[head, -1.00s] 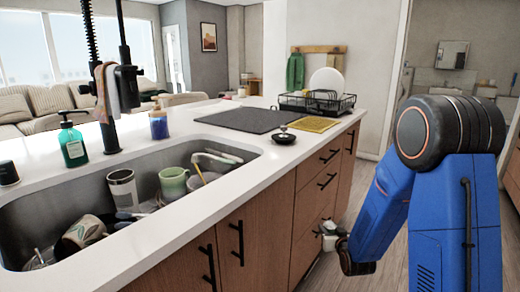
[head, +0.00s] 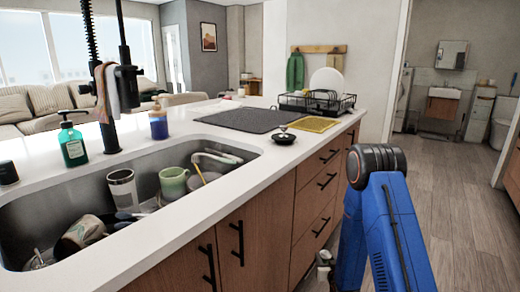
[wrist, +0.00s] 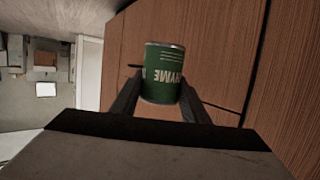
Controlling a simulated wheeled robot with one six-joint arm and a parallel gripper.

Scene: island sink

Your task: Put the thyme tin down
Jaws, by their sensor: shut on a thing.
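The thyme tin (wrist: 163,72) is a green can with a metal rim and white lettering, seen in the wrist view. My gripper (wrist: 160,98) is shut on it, with one dark finger on each side. The lettering looks upside down in that view. In the head view my gripper (head: 324,268) is low beside the island's wooden drawer fronts, near the bottom edge. The tin is too small and too hidden there to make out clearly.
The brown cabinet fronts (head: 260,225) are close to my gripper. Floor (head: 455,210) is clear to the right.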

